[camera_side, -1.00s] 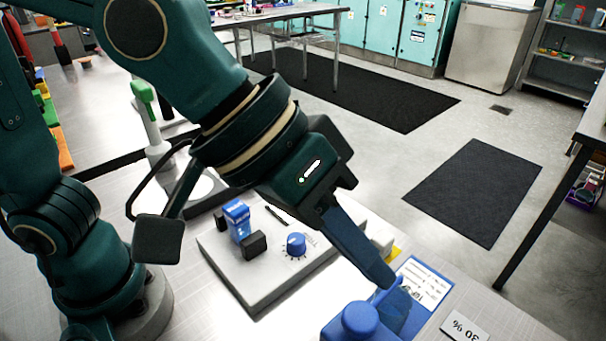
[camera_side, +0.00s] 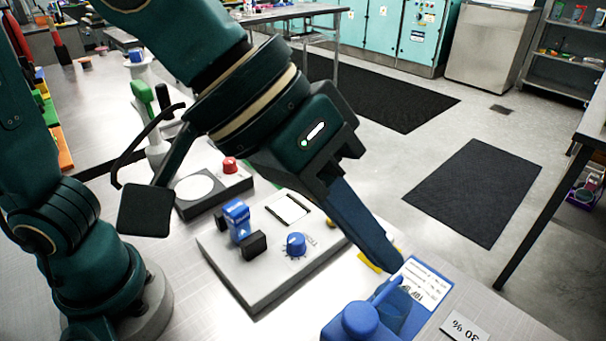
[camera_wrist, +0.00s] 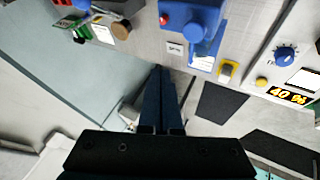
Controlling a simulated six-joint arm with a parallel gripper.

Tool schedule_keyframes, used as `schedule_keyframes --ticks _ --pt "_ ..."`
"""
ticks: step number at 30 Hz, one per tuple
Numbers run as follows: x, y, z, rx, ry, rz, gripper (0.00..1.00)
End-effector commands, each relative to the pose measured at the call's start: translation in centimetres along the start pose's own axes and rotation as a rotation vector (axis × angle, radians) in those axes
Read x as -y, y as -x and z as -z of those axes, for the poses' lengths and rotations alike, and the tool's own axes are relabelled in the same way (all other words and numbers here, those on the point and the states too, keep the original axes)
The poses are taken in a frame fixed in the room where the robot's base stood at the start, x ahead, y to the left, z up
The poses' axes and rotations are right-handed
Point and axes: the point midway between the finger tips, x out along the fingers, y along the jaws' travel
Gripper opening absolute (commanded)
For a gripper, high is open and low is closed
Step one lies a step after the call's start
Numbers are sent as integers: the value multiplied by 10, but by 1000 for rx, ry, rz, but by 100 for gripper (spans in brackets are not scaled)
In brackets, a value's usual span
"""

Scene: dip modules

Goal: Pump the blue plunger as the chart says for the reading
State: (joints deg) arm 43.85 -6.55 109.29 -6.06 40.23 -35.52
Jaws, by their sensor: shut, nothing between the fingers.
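The blue plunger (camera_side: 360,320) has a round knob and an arm on a blue base (camera_side: 438,268) at the bottom of the side view. It also shows at the top of the wrist view (camera_wrist: 194,32). A white printed chart card (camera_side: 427,285) lies on the base; its text is too small to read. My gripper (camera_side: 393,268) is shut and empty, its tips just above and behind the plunger's arm; whether they touch cannot be told. In the wrist view my gripper (camera_wrist: 159,70) is clear of the knob. A display (camera_wrist: 290,96) reads 40 % in yellow.
A "30 %" label (camera_side: 465,327) lies beside the blue base. A grey panel with a blue dial (camera_side: 296,243) and a blue switch (camera_side: 237,218) stands left of my gripper. A red button (camera_side: 230,165) on a dark box is farther back.

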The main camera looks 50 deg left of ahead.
Motion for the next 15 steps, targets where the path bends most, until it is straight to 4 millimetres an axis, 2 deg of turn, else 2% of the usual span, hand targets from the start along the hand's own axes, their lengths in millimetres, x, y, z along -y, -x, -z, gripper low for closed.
schedule_keyframes --ticks 5,15 --pt "-6 13 6 -4 1 3 0" --pt "-6 13 6 -2 1 5 0"
